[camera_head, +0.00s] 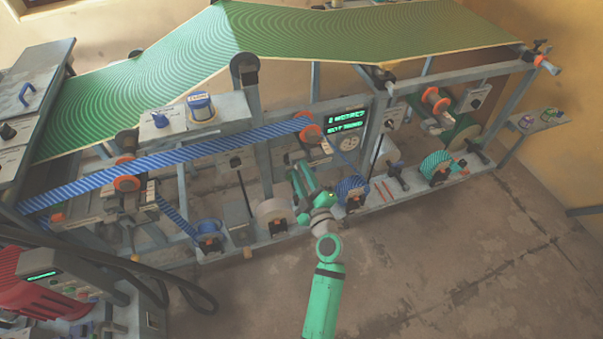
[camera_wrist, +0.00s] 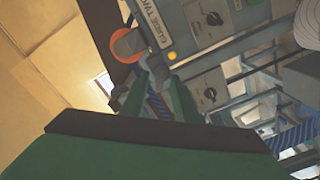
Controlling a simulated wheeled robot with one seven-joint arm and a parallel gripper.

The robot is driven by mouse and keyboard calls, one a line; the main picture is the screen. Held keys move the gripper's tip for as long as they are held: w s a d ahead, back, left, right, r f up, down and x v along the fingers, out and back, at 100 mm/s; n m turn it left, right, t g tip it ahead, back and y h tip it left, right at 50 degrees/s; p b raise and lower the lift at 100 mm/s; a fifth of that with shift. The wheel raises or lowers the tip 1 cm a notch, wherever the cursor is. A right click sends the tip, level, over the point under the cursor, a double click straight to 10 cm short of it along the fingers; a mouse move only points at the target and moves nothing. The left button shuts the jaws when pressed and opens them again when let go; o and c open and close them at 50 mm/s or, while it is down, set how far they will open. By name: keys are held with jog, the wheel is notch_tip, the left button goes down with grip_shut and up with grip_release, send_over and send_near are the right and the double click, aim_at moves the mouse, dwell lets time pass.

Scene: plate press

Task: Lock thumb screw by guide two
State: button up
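A grey panel labelled GUIDE TWO (camera_wrist: 157,24) shows at the top of the wrist view, with an orange-rimmed roller (camera_wrist: 128,46) to its left and a small yellow light (camera_wrist: 172,56) below it. My gripper (camera_wrist: 158,80) points at the area just below the label. Its two green fingers are apart, with blue-striped web visible between them. I cannot make out the thumb screw for certain; it may be hidden near the fingertips. In the head view my gripper (camera_head: 298,178) is in front of the machine frame, below an orange roller (camera_head: 310,132).
Black knobs sit on grey panels (camera_wrist: 210,92) right of the fingers. A blue-striped web (camera_head: 220,145) crosses the machine to the orange roller. A lit green display (camera_head: 346,121) stands right of it. A white reel (camera_head: 273,213) and a blue reel (camera_head: 352,190) flank my arm. The floor (camera_head: 440,270) in front is clear.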

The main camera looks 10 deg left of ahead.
grip_shut()
